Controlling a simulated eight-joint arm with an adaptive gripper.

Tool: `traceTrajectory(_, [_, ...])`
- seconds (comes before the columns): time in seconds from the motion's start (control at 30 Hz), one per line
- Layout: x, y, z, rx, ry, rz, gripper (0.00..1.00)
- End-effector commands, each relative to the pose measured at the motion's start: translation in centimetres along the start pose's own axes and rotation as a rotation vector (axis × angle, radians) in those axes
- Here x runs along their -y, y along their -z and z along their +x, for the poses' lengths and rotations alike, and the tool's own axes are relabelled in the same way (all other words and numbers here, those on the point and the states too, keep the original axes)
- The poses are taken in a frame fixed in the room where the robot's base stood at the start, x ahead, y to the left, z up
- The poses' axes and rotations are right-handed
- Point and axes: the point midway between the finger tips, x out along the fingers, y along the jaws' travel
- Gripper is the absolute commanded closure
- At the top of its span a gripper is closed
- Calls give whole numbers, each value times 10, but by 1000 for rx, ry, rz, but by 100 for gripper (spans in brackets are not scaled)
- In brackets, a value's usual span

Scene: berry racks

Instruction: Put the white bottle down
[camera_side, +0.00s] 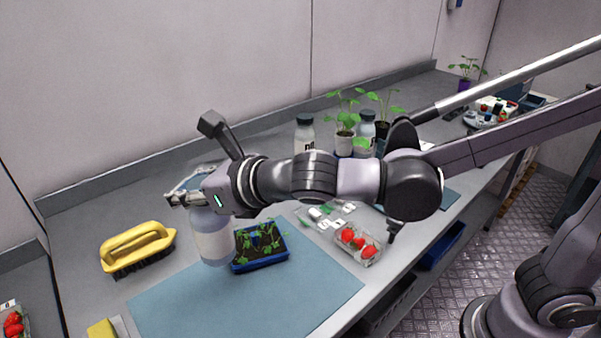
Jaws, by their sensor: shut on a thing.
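The white bottle (212,245) is upright, a pale translucent body with a whitish label, at the left of the blue-grey mat. My gripper (190,199) is shut on the bottle at its top, which the gripper hides. The bottle's base is over the mat (300,295) near its back left part; I cannot tell whether it touches the mat.
A blue seedling tray (262,262) stands close to the bottle's right. A yellow brush (137,247) lies to the left. A strawberry punnet (357,246) is farther right. Dark-capped bottles (304,134) and potted plants (345,141) stand behind my arm. The mat's front is clear.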

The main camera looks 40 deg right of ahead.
Motion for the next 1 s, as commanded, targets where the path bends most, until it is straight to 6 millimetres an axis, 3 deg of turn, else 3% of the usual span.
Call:
traceTrajectory(0.3, [-64, 30, 24, 2, -6, -3, 100])
traceTrajectory(0.5, [-93, 45, 36, 2, -3, -2, 100])
traceTrajectory(0.73, [-103, 54, 41, 2, 0, -1, 100])
traceTrajectory(1.0, [-102, 82, 53, 2, -1, -1, 100])
